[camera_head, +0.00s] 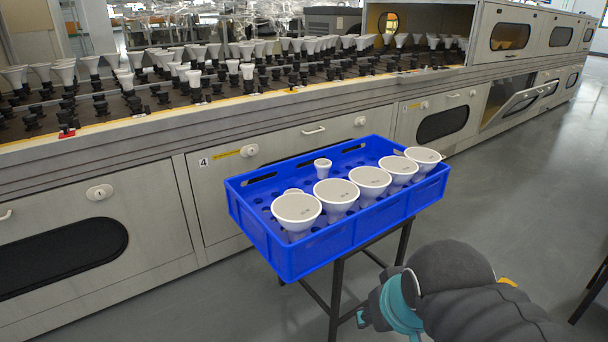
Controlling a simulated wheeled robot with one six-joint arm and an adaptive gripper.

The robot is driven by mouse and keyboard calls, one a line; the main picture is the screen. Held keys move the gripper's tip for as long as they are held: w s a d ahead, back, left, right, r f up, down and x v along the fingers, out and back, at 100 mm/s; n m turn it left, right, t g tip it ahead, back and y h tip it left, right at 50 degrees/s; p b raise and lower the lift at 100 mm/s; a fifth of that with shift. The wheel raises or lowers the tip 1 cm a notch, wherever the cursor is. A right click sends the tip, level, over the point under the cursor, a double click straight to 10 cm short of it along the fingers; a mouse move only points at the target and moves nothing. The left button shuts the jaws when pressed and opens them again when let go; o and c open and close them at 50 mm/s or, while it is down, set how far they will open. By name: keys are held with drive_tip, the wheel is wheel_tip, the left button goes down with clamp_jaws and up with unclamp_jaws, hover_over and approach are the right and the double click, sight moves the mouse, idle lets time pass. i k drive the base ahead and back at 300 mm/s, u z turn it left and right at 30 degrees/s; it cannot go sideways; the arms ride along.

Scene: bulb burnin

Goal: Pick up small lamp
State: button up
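One small lamp (322,168), white with a flat round face, stands face up in the blue crate (350,245), towards the back and left of its middle. It is much smaller than the several large white lamps along the crate's front side. Part of another pale round top (292,191) shows behind the leftmost large lamp (297,207); its size is mostly hidden. My arm, grey with a teal joint, is at the bottom right, in front of and below the crate. No gripper fingers show, so I cannot see what they hold.
The crate rests on a dark-legged stand (337,290). Behind it, a long grey machine (295,140) carries rows of black sockets, many with white lamps. The large lamps stand between my arm and the small lamp. Open floor (540,180) lies to the right.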

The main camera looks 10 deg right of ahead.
sight(322, 166)
drive_tip(key=u, duration=1.05)
drive_tip(key=i, duration=0.75)
drive_tip(key=z, duration=1.85)
drive_tip(key=i, duration=0.5)
